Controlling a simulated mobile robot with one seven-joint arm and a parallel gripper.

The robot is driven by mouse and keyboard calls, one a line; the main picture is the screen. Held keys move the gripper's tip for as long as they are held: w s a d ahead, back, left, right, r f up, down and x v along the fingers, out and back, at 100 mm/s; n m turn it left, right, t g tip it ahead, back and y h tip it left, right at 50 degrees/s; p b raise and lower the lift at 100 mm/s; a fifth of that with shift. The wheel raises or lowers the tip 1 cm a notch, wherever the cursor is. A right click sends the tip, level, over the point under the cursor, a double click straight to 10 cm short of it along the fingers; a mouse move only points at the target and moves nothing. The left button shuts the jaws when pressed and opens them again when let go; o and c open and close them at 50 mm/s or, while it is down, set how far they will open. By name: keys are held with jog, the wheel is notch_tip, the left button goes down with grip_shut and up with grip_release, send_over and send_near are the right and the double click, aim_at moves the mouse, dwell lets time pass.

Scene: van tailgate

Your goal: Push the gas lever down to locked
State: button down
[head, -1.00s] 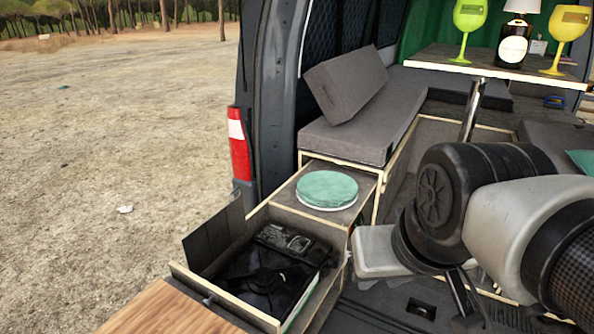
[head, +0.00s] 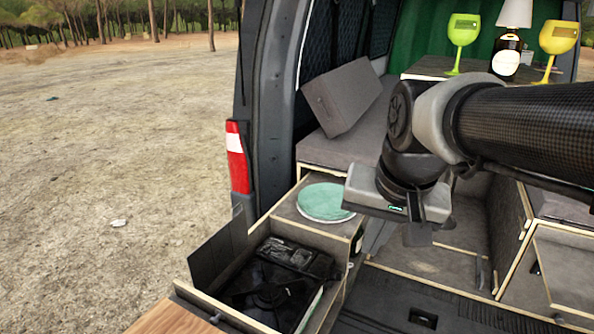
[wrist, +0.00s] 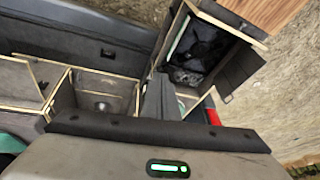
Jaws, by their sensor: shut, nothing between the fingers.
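The black gas stove (head: 268,290) sits in the pull-out drawer box at the lower left of the head view. Its control panel (head: 290,257) runs along the far side. It also shows in the wrist view, near the top right (wrist: 198,50). The gas lever is too small and dark to make out. My gripper (head: 418,236) hangs to the right of the stove and higher than it, apart from it, with its fingers pointing down. The fingers (wrist: 158,98) are closed together and empty in the wrist view.
A stack of green plates (head: 326,201) lies on the cabinet top behind the stove. A dark panel (head: 217,250) stands at the stove's left. A wooden board (head: 175,318) is at the front. A table (head: 440,68) at the back carries goblets, a bottle and a lamp.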

jog(key=w+f+m+g+b, duration=0.1)
jog(key=w+f+m, duration=0.3)
jog(key=w, duration=0.6)
jog(key=m+g+y+b, duration=0.1)
jog(key=m+g+b, duration=0.3)
jog(key=m, duration=0.5)
send_over(332, 283)
jog(key=d, duration=0.1)
notch_tip(332, 283, down, 27)
jog(key=shift+w+f, duration=0.1)
jog(key=shift+a+f+b, duration=0.2)
jog(key=shift+f+b, duration=0.9)
jog(key=shift+f, duration=0.65)
jog(key=shift+a+f+b, duration=0.15)
jog(key=shift+f+b, duration=0.95)
jog(key=shift+f, duration=0.75)
